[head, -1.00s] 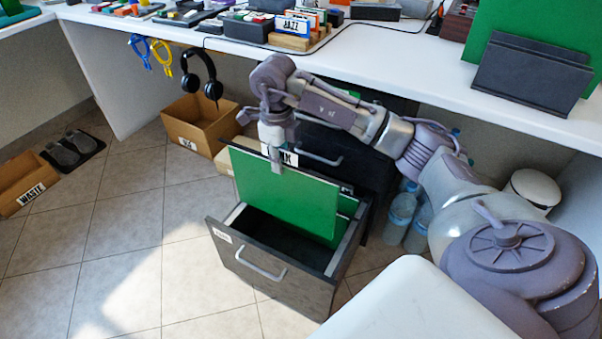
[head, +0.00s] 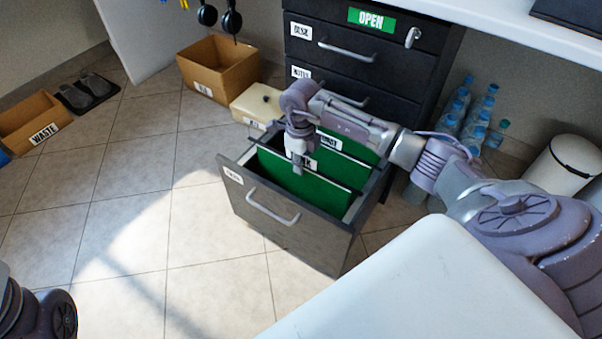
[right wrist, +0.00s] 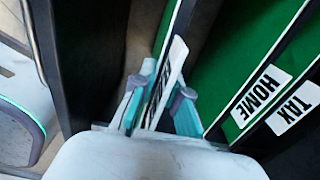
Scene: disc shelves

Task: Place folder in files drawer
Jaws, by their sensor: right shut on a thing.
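A green folder (head: 272,172) stands upright inside the open lower drawer (head: 315,232), its body mostly below the rim. My right gripper (head: 298,166) is shut on its top edge, at the white label. The right wrist view shows the folder's label (right wrist: 174,72) between the fingertips (right wrist: 158,100). Further green folders (head: 350,146) stand behind it, labelled HOME (right wrist: 262,92) and TAX (right wrist: 296,106) in the right wrist view. The label on the drawer's front is too small to read. My left gripper is not in view; part of my left arm shows at bottom left.
Bottles (head: 470,125) and a white bin (head: 556,165) stand right.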

